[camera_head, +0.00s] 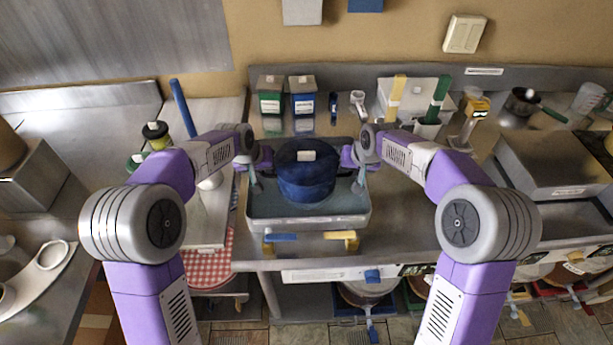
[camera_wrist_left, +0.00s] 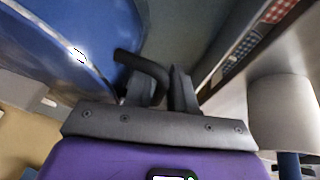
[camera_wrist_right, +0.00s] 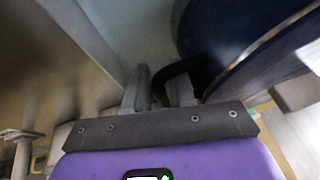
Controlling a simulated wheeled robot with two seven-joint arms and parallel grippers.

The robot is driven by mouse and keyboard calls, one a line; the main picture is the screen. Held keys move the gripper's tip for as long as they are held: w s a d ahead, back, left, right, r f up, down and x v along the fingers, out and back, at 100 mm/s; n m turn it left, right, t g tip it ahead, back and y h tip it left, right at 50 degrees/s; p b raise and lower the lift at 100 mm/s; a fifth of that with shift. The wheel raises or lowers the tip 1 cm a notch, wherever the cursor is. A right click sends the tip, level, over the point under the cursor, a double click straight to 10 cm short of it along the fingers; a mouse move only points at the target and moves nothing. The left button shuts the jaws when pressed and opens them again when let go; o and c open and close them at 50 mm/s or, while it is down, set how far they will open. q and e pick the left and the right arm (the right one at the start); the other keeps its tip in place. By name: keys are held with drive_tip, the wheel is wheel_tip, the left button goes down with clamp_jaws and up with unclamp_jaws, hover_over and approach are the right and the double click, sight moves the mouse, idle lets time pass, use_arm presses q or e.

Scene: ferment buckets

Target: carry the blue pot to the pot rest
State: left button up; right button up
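The blue pot (camera_head: 306,172) has a dark blue lid with a white label and is upright, over or in a grey-blue basin (camera_head: 300,224) at the centre of the head view. I cannot tell whether its bottom touches the basin. My left gripper (camera_head: 262,160) is at its left handle, and my right gripper (camera_head: 349,158) at its right handle. In the left wrist view a black handle (camera_wrist_left: 145,68) passes between close fingers. In the right wrist view another black handle (camera_wrist_right: 180,72) does the same. I cannot make out which surface is the pot rest.
A small dark pan (camera_head: 522,102) is at the back right. A red checked cloth (camera_head: 212,262) lies left of the basin.

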use_arm(q)
drive_tip(key=shift+w+f, duration=0.15)
drive_tip(key=shift+f, duration=0.1)
use_arm(e)
drive_tip(key=shift+w+f, duration=0.15)
drive_tip(key=shift+f, duration=0.1)
use_arm(q)
clamp_jaws()
use_arm(e)
clamp_jaws()
idle(0.8)
use_arm(q)
drive_tip(key=shift+r, duration=0.1)
use_arm(e)
drive_tip(key=shift+r, duration=0.1)
